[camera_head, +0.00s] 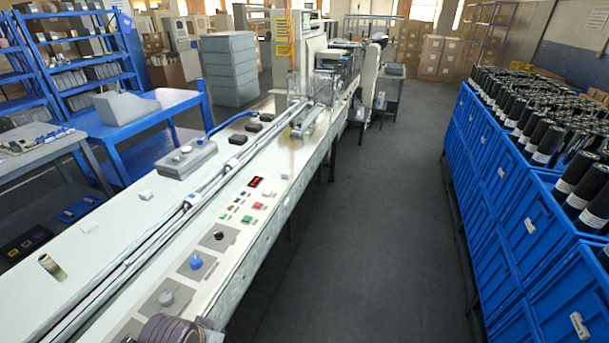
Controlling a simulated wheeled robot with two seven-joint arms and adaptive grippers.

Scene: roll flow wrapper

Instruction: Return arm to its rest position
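Neither of my grippers and no clear part of my arms shows in the head view. The long pale flow wrapper machine (255,160) runs from the lower left up toward the back middle. Its front panel holds knobs, among them a blue knob (196,262), a red display (255,182) and several coloured buttons. A brown ribbed roll-like thing (172,329) is cut off by the bottom edge; I cannot tell what holds it.
Blue crates (525,230) full of dark rolls (545,140) stand stacked along the right. The grey floor aisle (370,220) between them and the machine is clear. A blue table (150,115) and blue shelves (75,60) stand at the back left.

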